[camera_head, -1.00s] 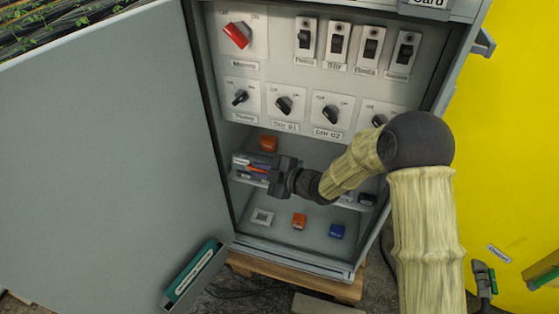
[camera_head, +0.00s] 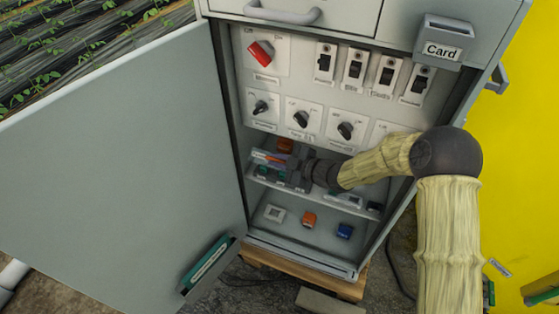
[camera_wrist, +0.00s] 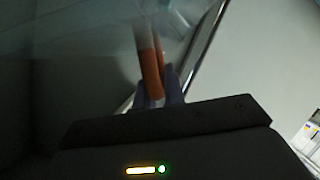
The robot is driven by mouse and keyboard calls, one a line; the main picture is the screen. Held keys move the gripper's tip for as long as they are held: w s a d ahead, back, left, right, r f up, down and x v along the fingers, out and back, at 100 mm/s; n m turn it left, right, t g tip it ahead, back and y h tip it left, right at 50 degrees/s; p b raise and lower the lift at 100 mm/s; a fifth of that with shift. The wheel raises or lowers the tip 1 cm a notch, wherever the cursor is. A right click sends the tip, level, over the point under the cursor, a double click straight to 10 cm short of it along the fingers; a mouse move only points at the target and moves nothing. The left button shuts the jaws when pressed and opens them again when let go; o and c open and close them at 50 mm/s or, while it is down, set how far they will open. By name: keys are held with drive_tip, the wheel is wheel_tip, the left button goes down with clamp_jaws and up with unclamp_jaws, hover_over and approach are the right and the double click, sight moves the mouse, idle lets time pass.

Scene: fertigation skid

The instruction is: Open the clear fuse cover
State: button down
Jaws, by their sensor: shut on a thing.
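The clear fuse cover (camera_head: 262,155) is at the left of the middle shelf inside the open cabinet. It looks tilted up above small green-marked parts (camera_head: 263,171), and an orange strip shows on it. My gripper (camera_head: 289,164) reaches in from the right and is at the cover's right side. In the wrist view the fingertips (camera_wrist: 160,97) are closed around an orange piece (camera_wrist: 150,72), which seems to belong to the cover. A clear pane with a bright edge (camera_wrist: 205,48) shows behind it. My gripper hides part of the cover and shelf.
The open cabinet door (camera_head: 120,170) fills the left, with a teal item in its pocket (camera_head: 208,262). An orange block (camera_head: 285,145) is behind the cover. White, orange and blue blocks (camera_head: 344,231) lie below.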

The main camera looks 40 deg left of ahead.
idle(0.3)
drive_tip(key=c, duration=1.5)
unclamp_jaws()
drive_tip(key=p+v, duration=0.2)
drive_tip(key=v, duration=1)
drive_tip(key=shift+p, duration=0.35)
drive_tip(key=shift+w, duration=0.1)
